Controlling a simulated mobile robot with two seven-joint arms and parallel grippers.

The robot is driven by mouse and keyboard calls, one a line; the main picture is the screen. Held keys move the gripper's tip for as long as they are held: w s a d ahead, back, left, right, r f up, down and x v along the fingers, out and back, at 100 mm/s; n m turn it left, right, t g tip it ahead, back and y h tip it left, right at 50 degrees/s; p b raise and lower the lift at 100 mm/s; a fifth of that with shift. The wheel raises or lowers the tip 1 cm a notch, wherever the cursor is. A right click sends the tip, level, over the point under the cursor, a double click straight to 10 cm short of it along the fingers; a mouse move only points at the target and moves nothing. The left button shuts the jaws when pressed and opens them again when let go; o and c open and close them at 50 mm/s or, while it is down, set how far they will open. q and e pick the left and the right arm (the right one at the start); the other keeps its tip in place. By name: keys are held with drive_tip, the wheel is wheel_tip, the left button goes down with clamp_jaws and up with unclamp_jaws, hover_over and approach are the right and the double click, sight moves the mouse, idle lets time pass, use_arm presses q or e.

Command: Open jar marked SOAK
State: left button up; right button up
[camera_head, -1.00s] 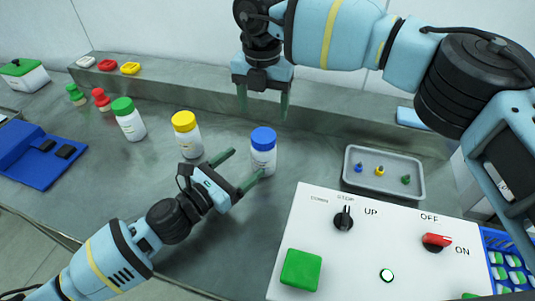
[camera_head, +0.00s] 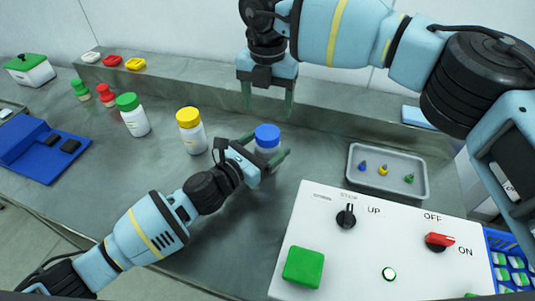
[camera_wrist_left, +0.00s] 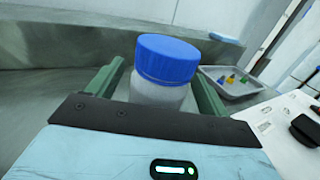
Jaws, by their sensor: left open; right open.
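A white jar with a blue lid (camera_head: 267,137) stands upright on the grey bench, and it also shows in the left wrist view (camera_wrist_left: 166,62). My left gripper (camera_head: 266,153) is open, with its green fingers on either side of this jar. A jar with a yellow lid (camera_head: 191,130) and a jar with a green lid (camera_head: 133,114) stand to the left. I cannot read a SOAK mark on any jar. My right gripper (camera_head: 268,101) is open and empty, above the bench behind the blue-lidded jar.
A white control panel (camera_head: 335,245) with a green button, knob and red switch lies at front right. A grey tray (camera_head: 424,190) with small coloured pieces is behind it.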

sight(267, 132)
use_arm(q)
drive_tip(key=shift+c, duration=0.5)
clamp_jaws()
use_arm(e)
drive_tip(key=m, duration=0.6)
drive_tip(key=shift+m, duration=0.3)
drive_tip(key=m, duration=0.7)
drive_tip(key=shift+f, duration=4)
drive_tip(key=shift+c, duration=0.3)
